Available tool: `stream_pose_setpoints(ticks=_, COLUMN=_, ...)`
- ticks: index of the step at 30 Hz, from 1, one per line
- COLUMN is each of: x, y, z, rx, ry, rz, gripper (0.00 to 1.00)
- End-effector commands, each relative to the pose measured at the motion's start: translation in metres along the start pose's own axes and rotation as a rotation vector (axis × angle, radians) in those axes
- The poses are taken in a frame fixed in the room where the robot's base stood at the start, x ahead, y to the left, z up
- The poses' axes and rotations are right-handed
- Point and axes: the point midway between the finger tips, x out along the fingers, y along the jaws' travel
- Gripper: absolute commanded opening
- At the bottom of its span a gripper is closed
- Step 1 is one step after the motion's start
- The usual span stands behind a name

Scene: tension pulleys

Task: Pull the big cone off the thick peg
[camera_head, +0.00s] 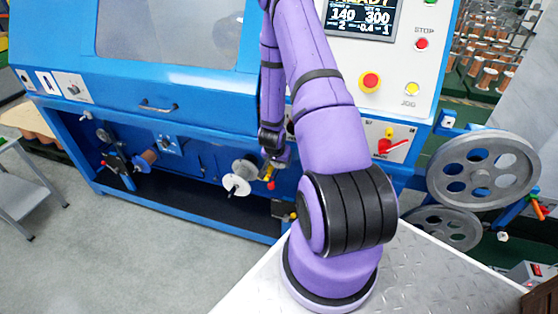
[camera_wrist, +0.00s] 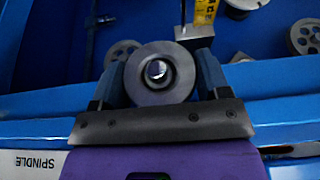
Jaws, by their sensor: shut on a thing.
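In the wrist view a round grey part with a central hole, which I take as the big cone (camera_wrist: 142,88), sits between the two blue-grey fingers of my gripper (camera_wrist: 160,78). The fingers are shut on its sides. The hole shows a pale, bluish spot; I cannot tell whether this is the end of the thick peg or open space behind. In the head view my gripper (camera_head: 272,160) is low at the front of the blue machine, and my purple arm hides most of what it holds.
A white spool (camera_head: 240,180) is just left of my gripper. The blue machine (camera_head: 170,90) has a lower frame bar close by. Large grey wheels (camera_head: 484,170) stand at the right. In the wrist view a yellow-marked block (camera_wrist: 205,14) and a grey pulley (camera_wrist: 305,37) lie beyond the cone.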

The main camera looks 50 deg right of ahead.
Motion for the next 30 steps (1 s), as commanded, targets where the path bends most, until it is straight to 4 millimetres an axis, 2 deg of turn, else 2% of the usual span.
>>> stream_pose_setpoints(ticks=30, x=-0.007, y=0.0, z=0.016, rx=0.001, ry=0.0, rz=0.0, gripper=0.42)
